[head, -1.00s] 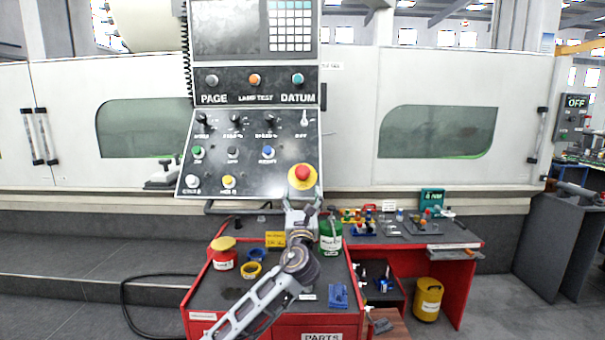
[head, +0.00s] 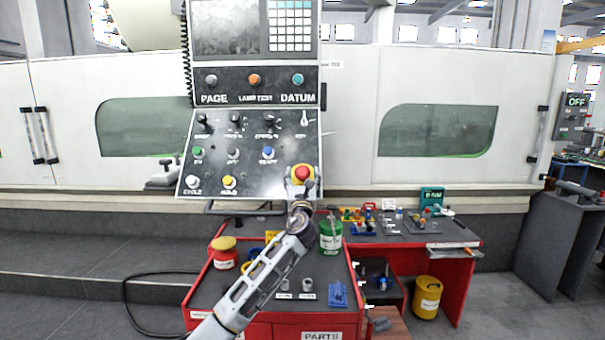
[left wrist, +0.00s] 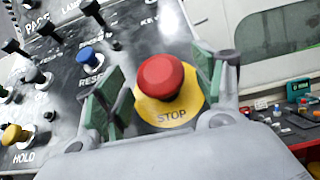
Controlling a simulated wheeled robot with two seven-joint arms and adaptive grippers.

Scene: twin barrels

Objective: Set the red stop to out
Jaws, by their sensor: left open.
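The red stop (head: 302,173) is a round red mushroom button on a yellow disc at the lower right of the sloped control panel (head: 230,165). In the left wrist view the red stop (left wrist: 162,77) sits above the yellow disc (left wrist: 172,110) marked STOP. My left gripper (head: 302,185) is at the panel. In the left wrist view its green-padded fingers (left wrist: 160,88) are open, one on each side of the red button, with a gap visible on both sides. Whether the button is in or out is hard to tell. My right gripper is not in view.
Beside the stop on the panel are a blue RESET button (left wrist: 90,56) and a yellow HOLD button (left wrist: 14,134). Below stands a red cart (head: 275,325) with a green can (head: 331,235) and a red jar (head: 224,255). A red bench (head: 450,255) is at the right.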

